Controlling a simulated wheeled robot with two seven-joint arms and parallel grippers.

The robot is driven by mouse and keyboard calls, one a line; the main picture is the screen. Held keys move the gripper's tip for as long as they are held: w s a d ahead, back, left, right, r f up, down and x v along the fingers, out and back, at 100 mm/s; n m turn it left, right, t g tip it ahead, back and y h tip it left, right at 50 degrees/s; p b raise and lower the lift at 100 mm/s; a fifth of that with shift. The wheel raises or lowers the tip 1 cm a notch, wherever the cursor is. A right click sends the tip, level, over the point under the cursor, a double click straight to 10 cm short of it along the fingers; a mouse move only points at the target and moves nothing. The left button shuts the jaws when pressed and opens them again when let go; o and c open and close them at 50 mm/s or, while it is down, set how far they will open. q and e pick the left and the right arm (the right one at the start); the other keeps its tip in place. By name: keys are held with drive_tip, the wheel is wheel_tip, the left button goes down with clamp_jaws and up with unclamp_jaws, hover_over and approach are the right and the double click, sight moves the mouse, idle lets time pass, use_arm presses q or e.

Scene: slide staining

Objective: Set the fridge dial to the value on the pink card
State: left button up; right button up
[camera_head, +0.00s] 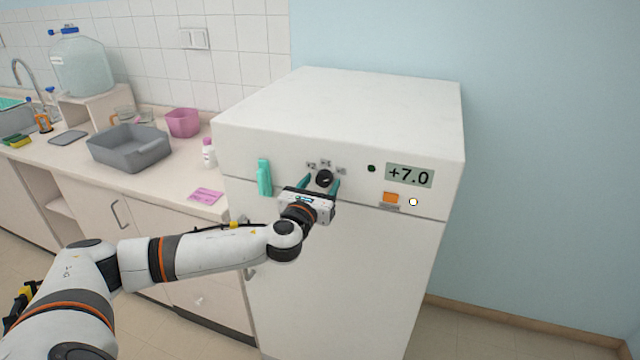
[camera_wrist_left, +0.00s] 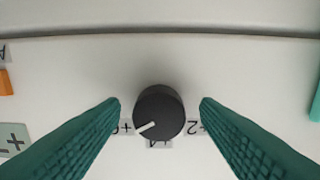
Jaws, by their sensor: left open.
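The black round fridge dial (camera_head: 324,178) is on the front panel of the white fridge (camera_head: 350,260). The dial also shows in the upside-down left wrist view (camera_wrist_left: 160,108). Its white pointer aims at lower left there, between the +4 and +6 marks. The display (camera_head: 409,175) reads +7.0. My left gripper (camera_head: 320,184) is open, its teal fingers on either side of the dial, with a gap to it on both sides in the wrist view. The pink card (camera_head: 206,196) lies on the counter; its writing is too small to read. My right gripper is out of view.
A teal fixture (camera_head: 264,178) is on the fridge front, left of the dial. An orange piece (camera_head: 391,198) and a round light (camera_head: 413,202) are below the display. A grey tub (camera_head: 128,150), pink bowl (camera_head: 183,122) and small bottle (camera_head: 209,153) stand on the counter.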

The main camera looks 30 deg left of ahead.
use_arm(q)
drive_tip(key=c, duration=1)
